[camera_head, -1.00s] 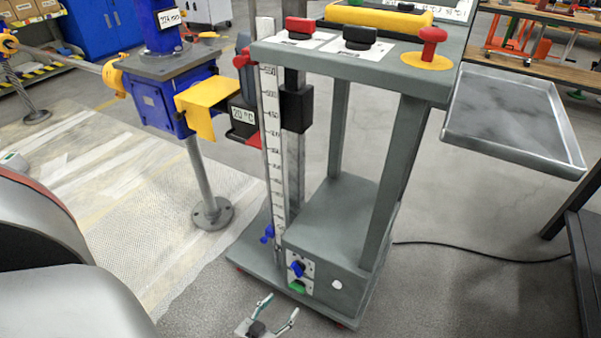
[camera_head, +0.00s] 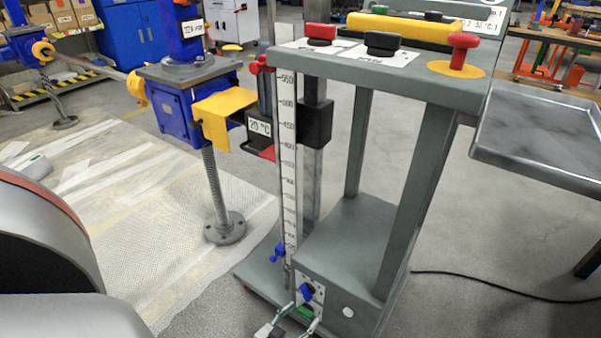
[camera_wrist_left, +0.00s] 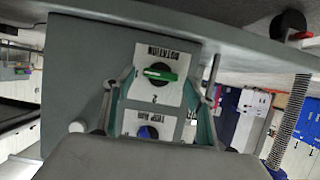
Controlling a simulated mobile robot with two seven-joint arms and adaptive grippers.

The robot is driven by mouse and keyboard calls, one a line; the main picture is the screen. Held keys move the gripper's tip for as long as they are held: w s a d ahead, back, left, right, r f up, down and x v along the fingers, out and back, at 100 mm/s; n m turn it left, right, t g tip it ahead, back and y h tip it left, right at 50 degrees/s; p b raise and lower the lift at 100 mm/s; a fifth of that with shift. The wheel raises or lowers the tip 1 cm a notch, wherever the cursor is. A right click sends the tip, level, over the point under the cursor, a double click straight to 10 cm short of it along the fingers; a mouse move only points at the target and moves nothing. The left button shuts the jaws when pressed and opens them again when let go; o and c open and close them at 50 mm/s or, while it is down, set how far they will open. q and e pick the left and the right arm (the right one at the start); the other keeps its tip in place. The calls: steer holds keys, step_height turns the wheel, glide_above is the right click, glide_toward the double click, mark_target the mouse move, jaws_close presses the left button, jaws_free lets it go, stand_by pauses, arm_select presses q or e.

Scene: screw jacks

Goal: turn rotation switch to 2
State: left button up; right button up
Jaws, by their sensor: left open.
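The rotation switch has a green handle on a black round base (camera_wrist_left: 160,74), on a white plate marked ROTATION. Its handle lies nearly across the plate in the left wrist view, and a 2 shows beside it. It is also low on the grey machine's front in the head view (camera_head: 306,311). My left gripper (camera_head: 304,315) is open at this switch; in the left wrist view its fingers (camera_wrist_left: 161,90) stand on either side of the plate. I cannot tell whether they touch anything. My right gripper is not in view.
A blue switch (camera_head: 306,292) sits just above the green one, and it also shows in the wrist view (camera_wrist_left: 148,132). A white button (camera_head: 348,312) is to the right. A blue clamp screw (camera_head: 277,253) and ruler (camera_head: 288,170) stand above left. A black cable (camera_head: 500,297) crosses the floor.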

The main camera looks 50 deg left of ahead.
arm_select(q)
steer(key=c, duration=1.1)
steer(key=shift+c, duration=0.2)
